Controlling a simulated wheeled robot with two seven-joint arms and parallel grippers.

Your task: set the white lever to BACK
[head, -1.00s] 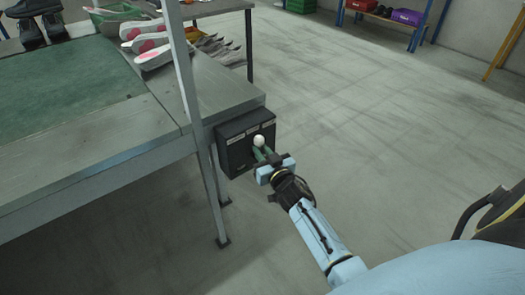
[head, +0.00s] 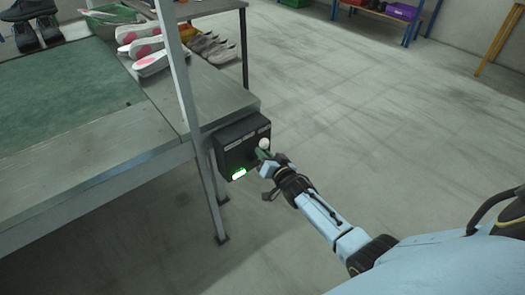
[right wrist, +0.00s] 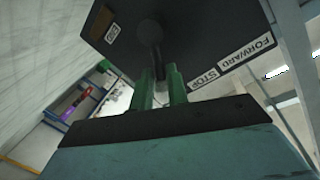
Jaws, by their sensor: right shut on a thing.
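The white lever (head: 264,144) stands on the front of a black control box (head: 228,151) at the table's corner. Its round knob leans to the right side of the box in the head view. My right gripper (head: 264,155) is shut on the lever. FORWARD (right wrist: 246,53) and STOP (right wrist: 203,78) labels show to the right of the fingers there. Another label (right wrist: 113,33) is too small to read surely. My left gripper is not in view.
The table (head: 215,92) bears a green mat (head: 60,92) and several shoes (head: 150,50). The floor right of the box is clear.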

